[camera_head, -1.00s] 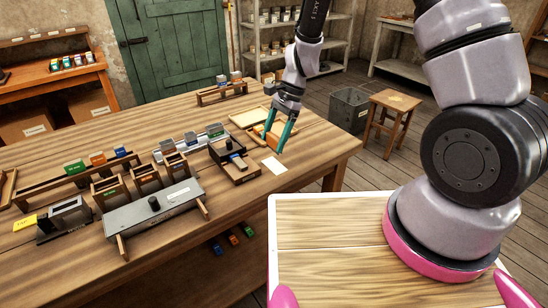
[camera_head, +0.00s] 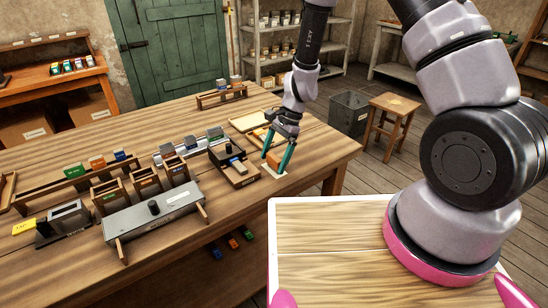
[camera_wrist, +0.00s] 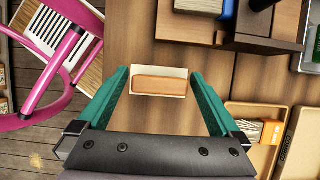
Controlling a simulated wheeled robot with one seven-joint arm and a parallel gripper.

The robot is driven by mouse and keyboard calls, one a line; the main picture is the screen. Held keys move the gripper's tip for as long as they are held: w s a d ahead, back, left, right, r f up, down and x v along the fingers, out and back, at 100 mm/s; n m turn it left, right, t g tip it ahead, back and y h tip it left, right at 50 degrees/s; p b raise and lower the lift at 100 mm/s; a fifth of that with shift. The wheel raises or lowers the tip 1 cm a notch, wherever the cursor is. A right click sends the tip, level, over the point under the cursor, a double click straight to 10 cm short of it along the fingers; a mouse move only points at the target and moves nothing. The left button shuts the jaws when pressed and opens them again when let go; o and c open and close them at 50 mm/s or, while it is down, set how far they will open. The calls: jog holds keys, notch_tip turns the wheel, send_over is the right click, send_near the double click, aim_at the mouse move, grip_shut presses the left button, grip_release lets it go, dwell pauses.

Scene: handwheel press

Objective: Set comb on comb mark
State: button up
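I take the orange-brown block on the cream card to be the comb (camera_wrist: 160,85). It lies between my fingertips in the wrist view, parallel to the card's long edges. The cream card, which looks like the comb mark (camera_wrist: 160,72), shows above and below the block. In the head view the card (camera_head: 268,174) is mostly covered by my gripper (camera_head: 275,164). My gripper also shows in the wrist view (camera_wrist: 160,74), its teal fingers on either side of the block. Whether they touch it, and whether the block rests on the card, is hard to tell.
A wooden tray (camera_wrist: 264,108) with an orange-and-pale item lies close to my right finger in the wrist view. A dark fixture (camera_head: 226,150) stands left of my gripper in the head view. The table's right end (camera_head: 325,158) is clear.

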jog(key=w+d+r+n+t, duration=0.15)
jog(key=d+r, duration=0.25)
jog(key=r, duration=0.6)
jog(key=w+d+r, duration=0.2)
jog(key=d+r, duration=0.2)
jog(key=r, duration=0.7)
jog(key=s+d+r+n+t+h, duration=0.1)
jog(key=s+d+r+n+t, duration=0.1)
jog(key=s+d+r+t, duration=0.2)
jog(key=s+d+r+n+t+h, duration=0.1)
jog(key=s+d+r+n+t, duration=0.2)
jog(key=s+d+r, duration=0.7)
notch_tip(320, 180, up, 8)
jog(key=shift+s+d+t, duration=0.4)
jog(key=shift+s+t, duration=0.25)
jog(key=shift+s, duration=0.25)
jog(key=shift+n, duration=0.25)
